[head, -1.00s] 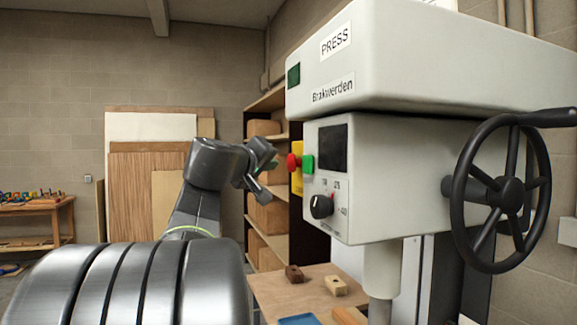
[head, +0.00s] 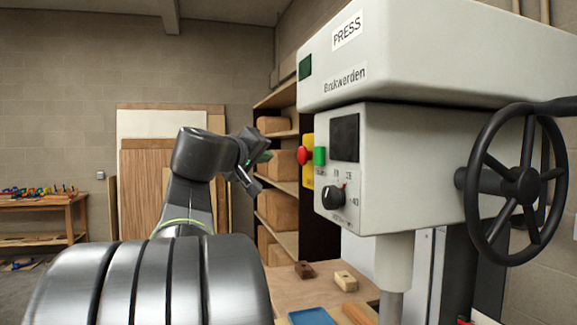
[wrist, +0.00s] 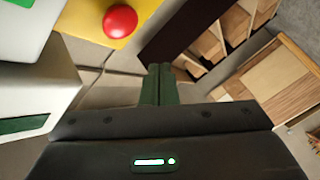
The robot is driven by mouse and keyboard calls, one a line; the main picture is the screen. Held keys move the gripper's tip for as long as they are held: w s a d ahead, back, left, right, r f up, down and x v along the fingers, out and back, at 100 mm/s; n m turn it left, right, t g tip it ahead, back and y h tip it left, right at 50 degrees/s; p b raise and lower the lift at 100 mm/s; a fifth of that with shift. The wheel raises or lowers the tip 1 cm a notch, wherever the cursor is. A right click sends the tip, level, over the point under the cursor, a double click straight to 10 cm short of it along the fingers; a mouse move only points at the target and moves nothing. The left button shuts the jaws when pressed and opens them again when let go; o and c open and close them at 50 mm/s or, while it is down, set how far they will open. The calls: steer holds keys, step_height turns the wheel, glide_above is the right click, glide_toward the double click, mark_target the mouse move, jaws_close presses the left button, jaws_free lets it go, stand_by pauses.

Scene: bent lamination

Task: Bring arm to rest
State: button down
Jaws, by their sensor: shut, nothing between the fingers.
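My gripper (head: 258,171) is raised in front of the shelf, left of the press, in the head view. In the wrist view my gripper's fingers (wrist: 161,84) are together, with nothing between them. The white press (head: 440,150) fills the right side of the head view. Its red button (head: 302,155) and green button (head: 320,156) are just right of my gripper in the picture. The red button also shows in the wrist view (wrist: 120,19), on its yellow plate, apart from the fingers.
A handwheel (head: 520,175) sticks out at the right. Below the press, a wooden table (head: 290,285) holds two small blocks and a blue tray (head: 312,316). A shelf (head: 290,240) with boxes and leaning boards (head: 140,200) stand behind. A workbench (head: 45,203) is at far left.

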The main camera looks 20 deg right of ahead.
steer(key=shift+d, duration=0.1)
steer(key=shift+a+p, duration=0.9)
steer(key=shift+a, duration=0.95)
